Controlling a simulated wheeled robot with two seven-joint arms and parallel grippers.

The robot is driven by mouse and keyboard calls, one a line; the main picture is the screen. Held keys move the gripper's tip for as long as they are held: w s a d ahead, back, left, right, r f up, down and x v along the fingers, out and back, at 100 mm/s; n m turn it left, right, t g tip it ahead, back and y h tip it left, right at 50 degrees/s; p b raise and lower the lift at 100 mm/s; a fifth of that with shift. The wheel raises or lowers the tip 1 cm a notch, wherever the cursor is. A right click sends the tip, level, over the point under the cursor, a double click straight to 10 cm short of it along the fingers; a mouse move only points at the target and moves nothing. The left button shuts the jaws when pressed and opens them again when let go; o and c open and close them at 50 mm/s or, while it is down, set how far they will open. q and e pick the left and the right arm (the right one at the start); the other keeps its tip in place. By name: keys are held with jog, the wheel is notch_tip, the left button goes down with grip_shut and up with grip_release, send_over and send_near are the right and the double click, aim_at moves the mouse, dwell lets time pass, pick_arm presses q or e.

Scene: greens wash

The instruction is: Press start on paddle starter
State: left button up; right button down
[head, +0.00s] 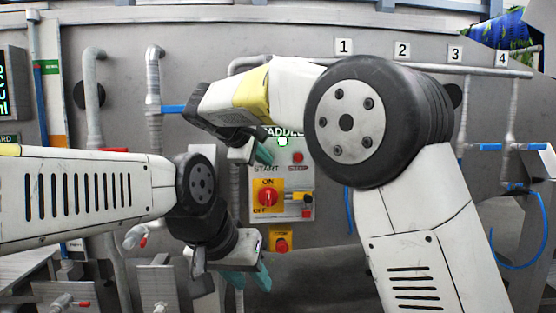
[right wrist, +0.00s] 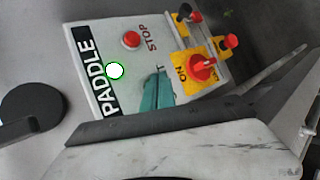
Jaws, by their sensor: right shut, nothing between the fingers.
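The paddle starter (head: 284,184) is a light grey box on the wall with a black PADDLE label, and it fills the middle of the right wrist view (right wrist: 121,93). Its STOP button (right wrist: 131,40) is red. The START button is hidden behind my right gripper (head: 264,153). That gripper's teal fingers (right wrist: 156,95) are shut and empty, in front of the START spot; I cannot tell whether they touch it. A round white light with a green rim (right wrist: 115,70) shows beside the label. My left gripper (head: 247,277) is lower, with its teal fingers apart and empty.
A red rotary switch (head: 267,197) on a yellow plate marked ON and OFF sits below the buttons. A smaller red and yellow switch (head: 281,244) is under the box. Grey pipes (head: 152,80) and blue-handled valves line the wall.

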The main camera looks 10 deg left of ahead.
jog(key=shift+s+d, duration=0.1)
jog(key=shift+s, duration=0.2)
jog(key=s, duration=0.2)
jog(key=s+d, duration=0.1)
jog(key=s, duration=0.1)
jog(key=shift+s+d, duration=0.2)
jog(key=shift+s, duration=0.2)
dwell(0.5)
